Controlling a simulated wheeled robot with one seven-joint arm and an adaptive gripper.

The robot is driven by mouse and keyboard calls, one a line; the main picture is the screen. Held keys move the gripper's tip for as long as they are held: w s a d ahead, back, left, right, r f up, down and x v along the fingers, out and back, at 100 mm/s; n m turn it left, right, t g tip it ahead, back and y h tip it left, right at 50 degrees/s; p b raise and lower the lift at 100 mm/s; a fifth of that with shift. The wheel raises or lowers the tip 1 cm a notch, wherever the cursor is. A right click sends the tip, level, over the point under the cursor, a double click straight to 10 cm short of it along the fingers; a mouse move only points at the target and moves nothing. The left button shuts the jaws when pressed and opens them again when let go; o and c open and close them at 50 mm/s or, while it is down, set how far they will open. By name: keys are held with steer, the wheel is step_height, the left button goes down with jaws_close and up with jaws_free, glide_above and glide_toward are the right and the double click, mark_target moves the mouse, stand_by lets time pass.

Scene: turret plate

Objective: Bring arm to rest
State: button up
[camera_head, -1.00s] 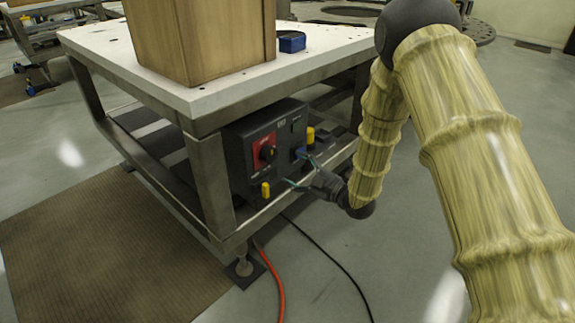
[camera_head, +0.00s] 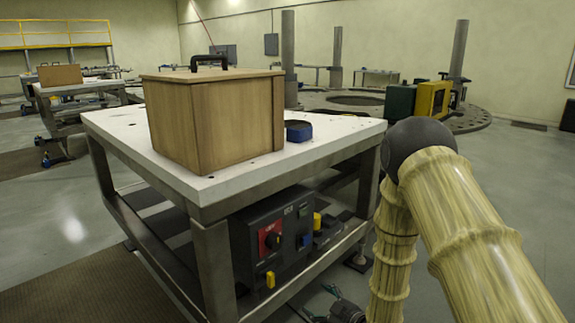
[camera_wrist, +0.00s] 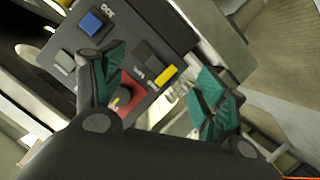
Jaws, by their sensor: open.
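My gripper (camera_head: 322,304) is low in the head view, in front of the work table's lower rail and cut off by the bottom edge. In the wrist view its two green-padded fingers (camera_wrist: 160,78) are spread apart, with nothing held between them. Beyond them is a dark control box (camera_wrist: 150,25) with a red panel and black knob (camera_wrist: 127,92), a blue button (camera_wrist: 92,23) and a yellow button (camera_wrist: 167,75). The box (camera_head: 240,235) also shows in the head view, on the table's lower shelf. The fingers appear apart from it.
A white-topped table (camera_head: 115,125) carries a wooden box (camera_head: 235,120) with a black handle and a small blue item (camera_head: 299,131). A large round plate (camera_head: 470,122) with posts and a yellow-and-green device (camera_head: 432,100) stands behind. Floor is open at left.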

steer(key=s+d+f+m+g+h, duration=0.2)
steer(key=s+d+f+m+h, duration=0.15)
steer(key=s+f, duration=0.5)
steer(key=s+d+f+m+g+h, duration=0.2)
steer(key=s+d+f+m+g, duration=0.15)
steer(key=s+f, duration=0.5)
steer(key=s+d+f+m+g+h, duration=0.2)
steer(key=s+d+m+g, duration=0.1)
steer(key=s, duration=1.1)
steer(key=s+d+f+m+g+h, duration=0.1)
steer(key=s+d+m+g, duration=0.25)
steer(key=s, duration=1.15)
step_height(320, 180, up, 20)
steer(key=w+a+p, duration=0.1)
steer(key=p, duration=1.9)
steer(key=shift+p, duration=0.3)
steer(key=shift+w, duration=0.1)
